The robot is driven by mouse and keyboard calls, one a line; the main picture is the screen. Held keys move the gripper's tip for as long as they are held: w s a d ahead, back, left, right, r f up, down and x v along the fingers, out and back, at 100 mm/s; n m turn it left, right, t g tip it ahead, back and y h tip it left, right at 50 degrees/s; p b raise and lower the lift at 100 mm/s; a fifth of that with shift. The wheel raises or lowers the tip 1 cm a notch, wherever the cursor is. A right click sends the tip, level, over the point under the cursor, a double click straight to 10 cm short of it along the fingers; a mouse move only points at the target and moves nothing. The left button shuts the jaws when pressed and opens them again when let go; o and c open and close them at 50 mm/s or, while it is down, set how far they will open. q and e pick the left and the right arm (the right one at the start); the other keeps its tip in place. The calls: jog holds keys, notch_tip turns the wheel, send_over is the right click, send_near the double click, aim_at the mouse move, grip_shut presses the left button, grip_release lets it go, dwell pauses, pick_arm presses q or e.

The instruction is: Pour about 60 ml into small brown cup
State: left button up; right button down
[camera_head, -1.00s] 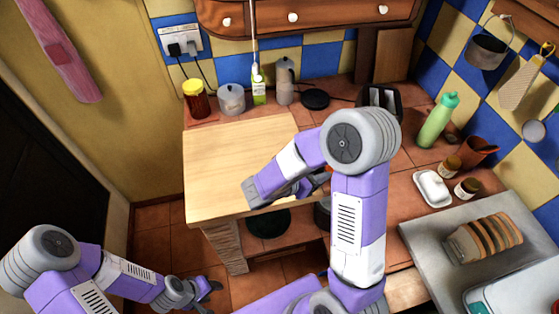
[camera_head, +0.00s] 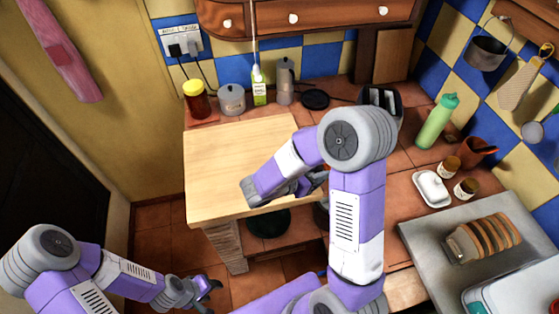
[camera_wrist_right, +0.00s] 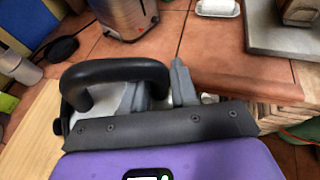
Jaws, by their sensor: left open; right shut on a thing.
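In the head view my right forearm is over the wooden board and hides most of the gripper and the held thing. My left gripper (camera_head: 208,287) is open and empty, low at the left, apart from the counter.
The pale wooden board (camera_head: 225,165) has clear room on its left. A toaster (camera_wrist_right: 125,15), green bottle (camera_head: 437,120), reddish-brown pot (camera_head: 476,150) and white dish (camera_head: 432,188) are to the right.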

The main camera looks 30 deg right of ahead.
jog(key=shift+w+r+p, duration=0.25)
jog(key=shift+r+p, duration=0.2)
jog(key=shift+p, duration=0.15)
dwell(0.7)
